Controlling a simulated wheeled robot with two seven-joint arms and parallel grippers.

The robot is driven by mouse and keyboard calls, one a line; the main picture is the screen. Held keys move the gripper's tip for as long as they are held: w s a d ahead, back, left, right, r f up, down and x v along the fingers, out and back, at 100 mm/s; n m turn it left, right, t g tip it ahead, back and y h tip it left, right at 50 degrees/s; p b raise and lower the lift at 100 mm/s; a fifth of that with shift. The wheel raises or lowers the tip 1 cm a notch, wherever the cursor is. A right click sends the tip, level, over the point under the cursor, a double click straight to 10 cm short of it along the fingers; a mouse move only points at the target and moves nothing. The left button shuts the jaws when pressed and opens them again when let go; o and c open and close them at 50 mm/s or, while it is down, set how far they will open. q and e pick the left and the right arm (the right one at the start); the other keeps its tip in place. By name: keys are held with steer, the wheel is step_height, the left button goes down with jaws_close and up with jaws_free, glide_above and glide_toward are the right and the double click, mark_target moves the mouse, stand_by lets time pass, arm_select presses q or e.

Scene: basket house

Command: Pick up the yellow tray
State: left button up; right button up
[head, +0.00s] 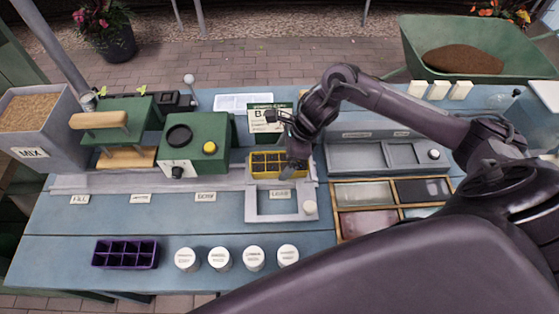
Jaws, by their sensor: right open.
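The yellow tray (261,176) is a small rectangular tray with dark cells. It sits on the bench at the upper end of a grey frame (250,204) with a label plate. My right arm comes in from the right, and my right gripper (280,146) is at the tray's right side, pointing down, open. The gripper and wrist hide part of the tray's right end. I cannot tell whether the fingers touch the tray. My left gripper is not in view.
A green machine (205,143) stands left of the tray, with a green press (115,130) beyond it. A green sign (270,117) stands behind the tray. A purple tray (125,254) and several white jars (220,259) stand in front. A wooden divided box (337,212) is at the right.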

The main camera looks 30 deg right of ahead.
mark_target(280, 161)
steer(key=shift+p+x, duration=0.3)
steer(key=shift+x, duration=0.95)
steer(key=shift+w+a+f, duration=0.15)
steer(key=shift+f, duration=0.3)
steer(key=c, duration=0.8)
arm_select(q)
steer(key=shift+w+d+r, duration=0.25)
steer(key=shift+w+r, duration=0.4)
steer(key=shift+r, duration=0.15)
arm_select(e)
steer(key=shift+r, duration=0.1)
steer(key=c, duration=0.4)
